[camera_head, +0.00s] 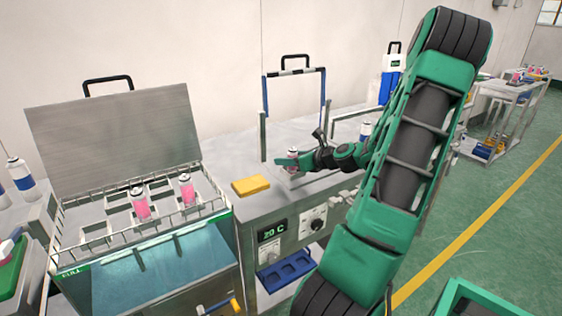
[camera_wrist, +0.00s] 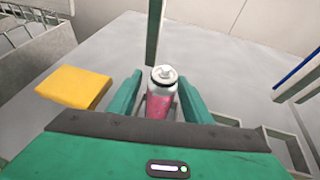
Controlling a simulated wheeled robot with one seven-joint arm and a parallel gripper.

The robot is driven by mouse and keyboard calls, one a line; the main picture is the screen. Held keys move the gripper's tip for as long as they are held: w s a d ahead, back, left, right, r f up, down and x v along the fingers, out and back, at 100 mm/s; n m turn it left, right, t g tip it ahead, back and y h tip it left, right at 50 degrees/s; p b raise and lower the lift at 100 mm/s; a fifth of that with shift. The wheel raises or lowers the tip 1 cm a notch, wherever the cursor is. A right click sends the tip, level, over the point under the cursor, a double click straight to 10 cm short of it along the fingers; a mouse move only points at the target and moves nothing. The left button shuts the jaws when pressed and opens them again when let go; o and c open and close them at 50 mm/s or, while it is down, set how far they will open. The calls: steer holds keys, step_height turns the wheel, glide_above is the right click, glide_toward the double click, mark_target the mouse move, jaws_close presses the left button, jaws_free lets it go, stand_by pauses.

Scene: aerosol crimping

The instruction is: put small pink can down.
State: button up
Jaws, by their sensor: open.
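The small pink can (camera_head: 292,155) stands upright on the grey bench top, inside the metal frame. It has a silver top and a pink body, and it also shows in the wrist view (camera_wrist: 162,92). My gripper (camera_head: 286,160) is around the can. In the wrist view my gripper (camera_wrist: 160,98) has one green finger on each side of the can, with gaps beside it. The lower part of the can is hidden by my gripper's body.
A yellow block (camera_head: 251,186) lies left of my gripper on the bench (camera_head: 225,160). A frame post (camera_wrist: 154,30) rises close behind the can. At left, an open-lidded bath (camera_head: 110,290) holds pink cans (camera_head: 187,189) in a wire rack.

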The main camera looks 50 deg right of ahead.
steer(key=v, duration=1)
steer(key=shift+s, duration=0.1)
